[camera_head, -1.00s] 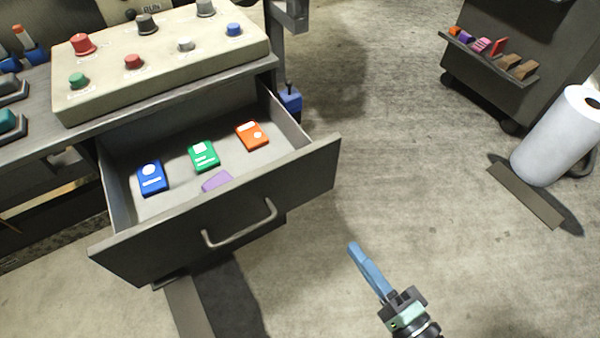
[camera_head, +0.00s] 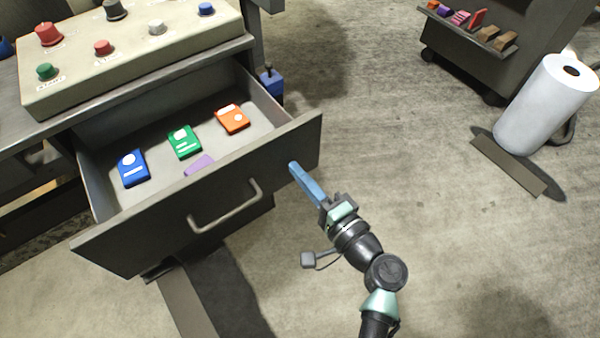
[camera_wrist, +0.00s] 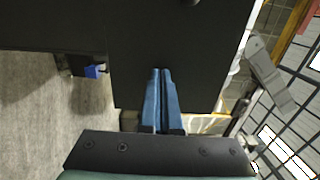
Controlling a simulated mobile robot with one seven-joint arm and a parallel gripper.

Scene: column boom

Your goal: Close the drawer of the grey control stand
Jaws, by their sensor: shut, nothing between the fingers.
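The grey control stand (camera_head: 30,118) has its drawer (camera_head: 142,245) pulled open, its front towards me. A curved metal handle (camera_head: 226,208) is on the drawer front. Blue, green, orange and purple flat items lie inside. My gripper (camera_head: 293,166) has blue fingers held together with nothing between them. In the head view the fingertips are just right of the drawer front, near its right end; I cannot tell whether they touch it. In the wrist view the gripper (camera_wrist: 160,72) points at a dark flat panel (camera_wrist: 190,45), probably the drawer front.
A cream control panel (camera_head: 130,60) with coloured knobs is on top of the stand. A blue item (camera_head: 271,82) is at the stand's right side. A dark cart (camera_head: 520,70) and a white roll (camera_head: 545,105) stand at the right. The floor between is open.

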